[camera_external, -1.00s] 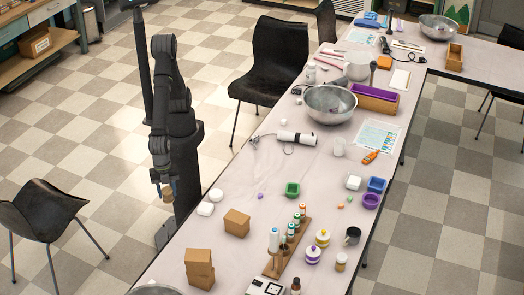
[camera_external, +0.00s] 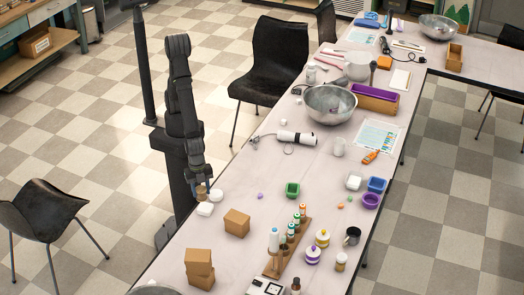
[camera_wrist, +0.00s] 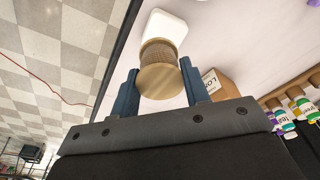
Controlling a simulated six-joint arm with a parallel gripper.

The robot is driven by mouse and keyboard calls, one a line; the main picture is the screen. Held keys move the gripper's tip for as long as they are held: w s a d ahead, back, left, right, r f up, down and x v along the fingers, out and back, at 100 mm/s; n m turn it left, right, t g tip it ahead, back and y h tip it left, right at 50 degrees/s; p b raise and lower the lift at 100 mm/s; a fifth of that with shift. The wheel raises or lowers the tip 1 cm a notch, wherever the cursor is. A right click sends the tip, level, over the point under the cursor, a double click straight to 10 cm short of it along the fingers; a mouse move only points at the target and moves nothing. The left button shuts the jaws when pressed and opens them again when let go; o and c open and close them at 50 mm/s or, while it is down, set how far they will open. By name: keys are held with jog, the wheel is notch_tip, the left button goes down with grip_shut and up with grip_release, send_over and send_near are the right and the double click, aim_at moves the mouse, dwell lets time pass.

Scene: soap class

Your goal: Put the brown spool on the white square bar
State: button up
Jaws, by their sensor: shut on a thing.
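My gripper (camera_external: 200,183) is shut on the brown spool (camera_external: 202,192) and holds it at the table's left edge. In the wrist view the spool (camera_wrist: 160,80) sits between my two blue fingers, its round wooden end facing the camera and its brown winding behind. A white square bar (camera_external: 205,210) lies on the table just below the spool in the external view. In the wrist view a white square bar (camera_wrist: 167,24) shows just beyond the spool, partly hidden by it. The spool appears above the table; its exact height over the bar is unclear.
A round white bar (camera_external: 216,195) lies beside the square one. Another white bar (camera_external: 353,182) is farther right. A cardboard box (camera_external: 237,222) stands nearby, with a wooden rack of bottles (camera_external: 288,245) beyond it. The table around the small purple piece (camera_external: 260,196) is mostly clear.

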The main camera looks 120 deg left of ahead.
aim_at(204, 198)
jog(key=shift+w+a+f, duration=0.1)
jog(key=shift+w+f, duration=0.3)
jog(key=shift+w, duration=0.1)
jog(key=shift+f, duration=1.9)
jog(key=shift+f, duration=0.1)
jog(key=o, duration=1)
jog(key=shift+c, duration=0.2)
jog(key=r, duration=0.4)
jog(key=s+a+r, duration=0.1)
jog(key=r, duration=0.7)
jog(key=shift+s+a, duration=0.15)
